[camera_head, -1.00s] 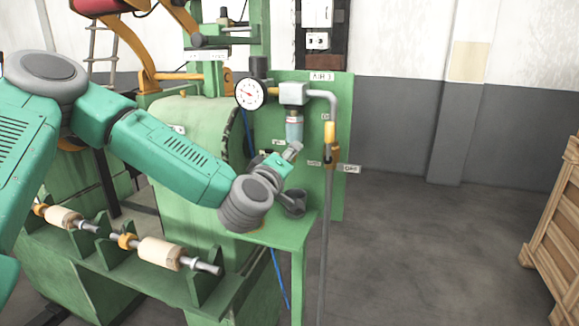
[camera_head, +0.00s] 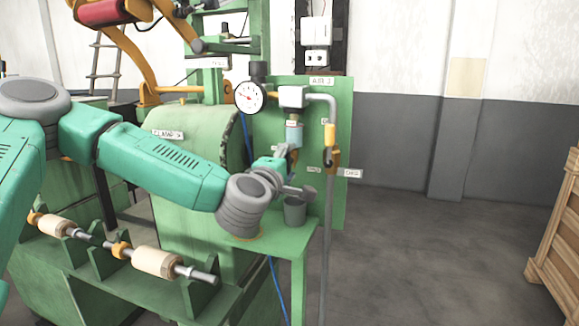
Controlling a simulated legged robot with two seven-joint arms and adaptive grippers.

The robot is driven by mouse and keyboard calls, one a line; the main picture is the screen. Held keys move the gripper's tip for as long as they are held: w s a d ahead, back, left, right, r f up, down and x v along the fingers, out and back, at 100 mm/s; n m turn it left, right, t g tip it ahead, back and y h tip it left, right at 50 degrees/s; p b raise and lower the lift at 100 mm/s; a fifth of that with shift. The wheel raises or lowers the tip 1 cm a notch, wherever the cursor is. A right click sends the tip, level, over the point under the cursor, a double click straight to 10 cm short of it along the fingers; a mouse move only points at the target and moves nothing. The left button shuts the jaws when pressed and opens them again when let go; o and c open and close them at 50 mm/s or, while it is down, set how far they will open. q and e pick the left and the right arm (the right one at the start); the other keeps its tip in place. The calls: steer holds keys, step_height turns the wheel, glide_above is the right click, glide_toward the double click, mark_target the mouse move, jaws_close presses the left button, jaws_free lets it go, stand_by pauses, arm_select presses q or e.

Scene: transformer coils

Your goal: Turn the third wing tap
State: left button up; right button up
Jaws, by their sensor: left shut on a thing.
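My left gripper (camera_head: 291,158) is at the green panel marked AIR 3 (camera_head: 321,81), just below a small grey-blue bowl (camera_head: 294,134). It is shut on a small part there, seemingly the wing tap. My gripper and wrist hide most of this part, so its angle cannot be told. A yellow-orange handle (camera_head: 331,158) on the grey vertical pipe stands to the right of the gripper, apart from it. My right gripper is not in view.
A round white gauge (camera_head: 250,97) sits above left of the gripper. A grey cup (camera_head: 294,211) stands on the green shelf (camera_head: 283,240) below. Coils on a shaft (camera_head: 155,262) lie at lower left. A wooden crate (camera_head: 555,235) is at far right; the floor between is clear.

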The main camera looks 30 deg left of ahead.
arm_select(q)
steer(key=shift+f, duration=0.25)
steer(key=o, duration=0.9)
steer(key=shift+o, duration=1.4)
steer(key=shift+a, duration=0.25)
steer(key=v, duration=0.7)
steer(key=shift+s, duration=0.25)
steer(key=shift+f, duration=0.1)
